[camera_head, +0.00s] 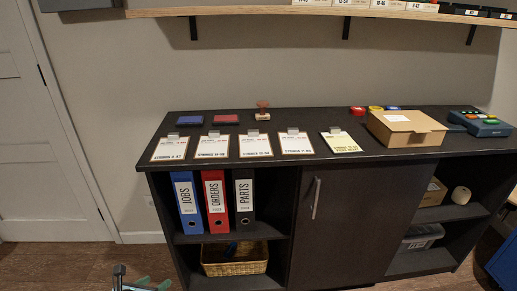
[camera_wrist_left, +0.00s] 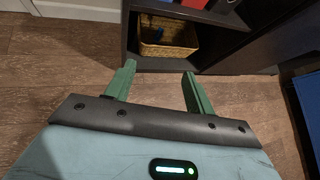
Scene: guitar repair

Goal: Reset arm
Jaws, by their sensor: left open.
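My left gripper (camera_head: 150,284) shows only in part at the bottom edge of the head view, low in front of the dark cabinet (camera_head: 335,225). In the left wrist view its two green fingers (camera_wrist_left: 158,70) are spread apart with nothing between them. Beyond the fingers are the wooden floor (camera_wrist_left: 60,75) and the cabinet's lower shelf, where a wicker basket (camera_wrist_left: 165,38) stands with a dark blue item inside. The gripper touches nothing that I can see. My right gripper is in neither view.
Several clipboards (camera_head: 212,146), ink pads (camera_head: 226,118), a stamp (camera_head: 263,110), a cardboard box (camera_head: 406,127) and a blue device (camera_head: 480,123) lie on the cabinet top. Binders (camera_head: 215,200) stand below. A wooden shelf (camera_head: 250,8) hangs above. A door (camera_head: 45,150) is at left.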

